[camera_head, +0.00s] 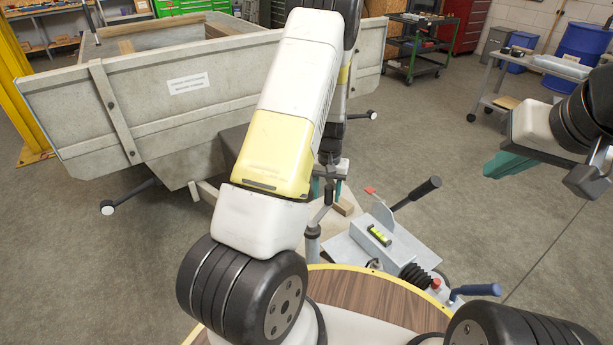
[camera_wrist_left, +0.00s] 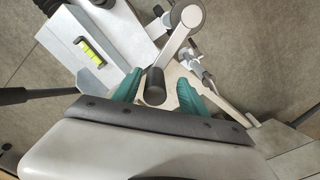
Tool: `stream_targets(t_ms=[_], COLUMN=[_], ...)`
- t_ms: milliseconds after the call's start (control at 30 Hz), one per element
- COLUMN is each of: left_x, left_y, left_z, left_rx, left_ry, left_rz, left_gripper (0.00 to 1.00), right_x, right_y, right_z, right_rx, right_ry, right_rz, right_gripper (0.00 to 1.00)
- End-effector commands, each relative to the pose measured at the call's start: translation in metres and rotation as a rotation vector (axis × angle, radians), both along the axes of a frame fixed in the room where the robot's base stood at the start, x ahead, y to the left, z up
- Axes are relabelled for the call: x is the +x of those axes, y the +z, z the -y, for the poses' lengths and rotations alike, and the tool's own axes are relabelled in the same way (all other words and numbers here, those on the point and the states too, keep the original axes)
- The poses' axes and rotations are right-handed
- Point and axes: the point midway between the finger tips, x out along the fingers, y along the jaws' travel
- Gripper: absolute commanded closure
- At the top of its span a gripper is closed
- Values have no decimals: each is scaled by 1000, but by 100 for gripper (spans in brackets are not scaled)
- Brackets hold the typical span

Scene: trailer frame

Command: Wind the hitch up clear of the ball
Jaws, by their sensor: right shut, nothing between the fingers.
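The trailer's hitch is a grey drawbar plate (camera_head: 352,240) with a green spirit level (camera_head: 380,236), also showing in the left wrist view (camera_wrist_left: 90,52). Its coupling, with black bellows (camera_head: 415,275) and a blue handle (camera_head: 475,291), points towards me. The ball cannot be made out. The grey jockey post (camera_head: 313,242) stands at the drawbar's left. In the left wrist view its crank arm (camera_wrist_left: 178,42) ends in a black knob (camera_wrist_left: 155,87). My left gripper (camera_wrist_left: 158,90) is open, teal fingers on either side of the knob, with gaps. My right gripper (camera_head: 505,163) is shut and empty, off to the right.
The grey trailer body (camera_head: 235,68) fills the upper left. A black brake lever (camera_head: 417,195) rises from the drawbar's right side. A wooden deck with a yellow edge (camera_head: 360,290) lies in front of me. A cart (camera_head: 495,95) stands far right; open floor lies between.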

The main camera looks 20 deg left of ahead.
Motion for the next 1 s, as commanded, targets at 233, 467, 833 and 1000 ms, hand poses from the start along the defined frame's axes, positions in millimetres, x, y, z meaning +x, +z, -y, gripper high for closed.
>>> stream_targets(t_ms=[233,467,833,1000], left_x=[1,2,2,2], left_y=[1,2,42,62], left_z=[4,5,5,5], left_rx=[-4,-5,-5,-5], left_ry=[-2,-3,-3,-4], left_rz=[3,4,7,7], left_gripper=[0,0,0,0], right_x=[0,0,0,0], right_y=[0,0,0,0], right_z=[0,0,0,0], right_rx=[0,0,0,0], right_ry=[0,0,0,0], right_rz=[0,0,0,0], right_gripper=[100,100,100,100])
